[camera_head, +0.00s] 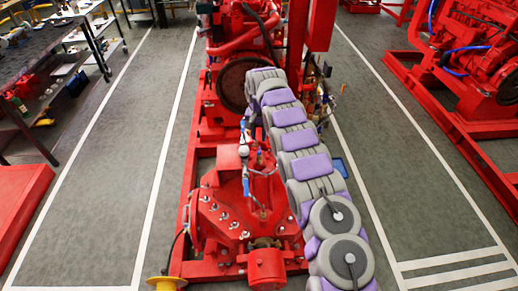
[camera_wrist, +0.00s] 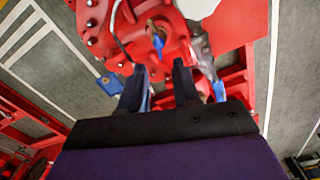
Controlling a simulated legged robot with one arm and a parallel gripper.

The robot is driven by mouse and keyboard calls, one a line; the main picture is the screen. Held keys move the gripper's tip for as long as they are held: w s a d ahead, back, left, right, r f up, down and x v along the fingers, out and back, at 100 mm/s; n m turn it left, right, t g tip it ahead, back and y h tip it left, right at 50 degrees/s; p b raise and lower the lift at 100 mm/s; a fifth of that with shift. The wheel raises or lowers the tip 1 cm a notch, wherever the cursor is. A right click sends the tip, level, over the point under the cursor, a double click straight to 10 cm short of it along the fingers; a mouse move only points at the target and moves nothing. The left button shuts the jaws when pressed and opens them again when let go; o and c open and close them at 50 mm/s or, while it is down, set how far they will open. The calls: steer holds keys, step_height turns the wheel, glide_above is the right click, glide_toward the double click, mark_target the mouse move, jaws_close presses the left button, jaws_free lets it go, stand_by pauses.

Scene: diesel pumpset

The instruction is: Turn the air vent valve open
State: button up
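The pictures show several small blue valve handles on the red pumpset; no label tells which is the air vent valve. In the wrist view one blue handle (camera_wrist: 158,45) stands just beyond my gripper (camera_wrist: 159,70), roughly in line with the gap between its two dark fingers. The fingers are apart, and I see nothing clamped between them. In the head view, blue handles show on the upright pipe (camera_head: 243,126) and lower down on the pump (camera_head: 246,186). My arm hides part of that area.
The red pump housing (camera_head: 222,215) with bolts and thin pipes lies left of my arm. The engine (camera_head: 238,35) stands behind it. A workbench (camera_head: 40,55) is at the far left, and another red machine (camera_head: 480,60) at the right.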

mark_target(259, 152)
step_height(259, 152, down, 7)
steer(key=shift+b, duration=0.4)
jaws_close()
